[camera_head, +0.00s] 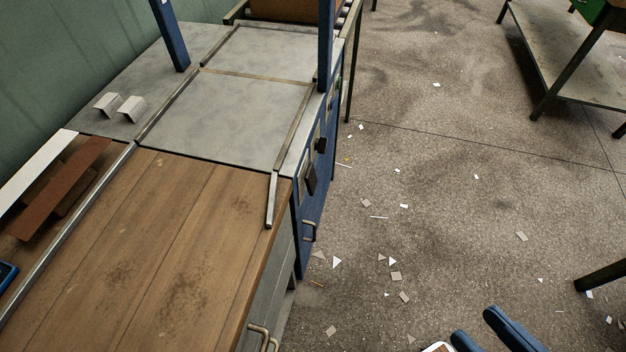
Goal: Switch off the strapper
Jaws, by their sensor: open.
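The strapper (255,113) stands at the upper left, with a grey metal top, blue arch posts and a blue side. Its side facing the aisle shows edge-on, with a black knob-like part (320,145) and a dark block (311,180) sticking out. Which of these is the power switch I cannot tell at this angle. My gripper (476,324) shows only as blue fingers at the bottom right edge. It is open, over the floor, well apart from the strapper and touching nothing visible.
A wooden bench (150,250) adjoins the strapper in front. The floor (440,210) to the right is open, with scattered paper scraps. A low grey table (570,60) stands at the upper right.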

